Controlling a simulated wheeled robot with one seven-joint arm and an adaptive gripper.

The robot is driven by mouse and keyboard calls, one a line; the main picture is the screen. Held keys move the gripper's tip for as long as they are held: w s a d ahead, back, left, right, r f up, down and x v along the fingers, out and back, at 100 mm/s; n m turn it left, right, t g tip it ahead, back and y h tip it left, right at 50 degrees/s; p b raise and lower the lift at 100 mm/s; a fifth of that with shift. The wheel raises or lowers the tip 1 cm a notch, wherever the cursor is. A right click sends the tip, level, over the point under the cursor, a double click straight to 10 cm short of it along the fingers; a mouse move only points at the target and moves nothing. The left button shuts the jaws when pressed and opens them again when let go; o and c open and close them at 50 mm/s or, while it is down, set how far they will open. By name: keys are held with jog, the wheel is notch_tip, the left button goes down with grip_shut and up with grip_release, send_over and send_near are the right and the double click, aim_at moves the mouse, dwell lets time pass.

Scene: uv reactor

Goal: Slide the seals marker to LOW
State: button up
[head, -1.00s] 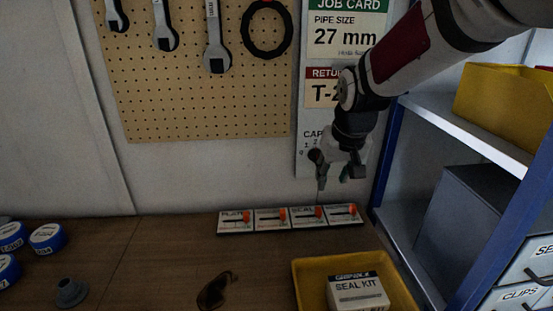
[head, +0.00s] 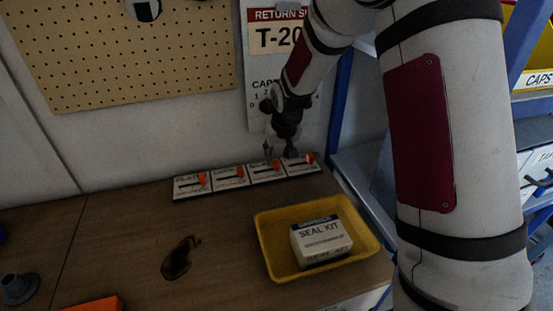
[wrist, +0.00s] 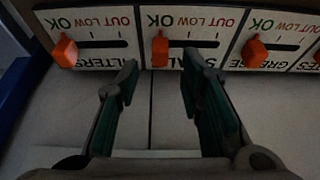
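The seals card (wrist: 190,47) is the third from the left in the head view and the middle one in the wrist view, where it appears upside down. Its orange marker (wrist: 160,50) stands at the OK end of the slot; LOW is printed by the slot's middle and OUT at its far end. The seals marker also shows in the head view (head: 276,165), close below my gripper (head: 281,147). In the wrist view my gripper (wrist: 160,66) is open and empty. Its fingertips lie left and right of the marker's line, apparently not touching it.
The filters card (wrist: 95,58) and grease card (wrist: 270,60) flank the seals card, each with an orange marker at OK. The plates card (head: 190,188) is at the far left. A yellow tray (head: 262,232) with a seal kit box (head: 320,243) stands in front. A wall rises behind.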

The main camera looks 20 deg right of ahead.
aim_at(275, 161)
jog(key=shift+x, duration=1.55)
grip_shut()
jog(key=shift+a, duration=0.15)
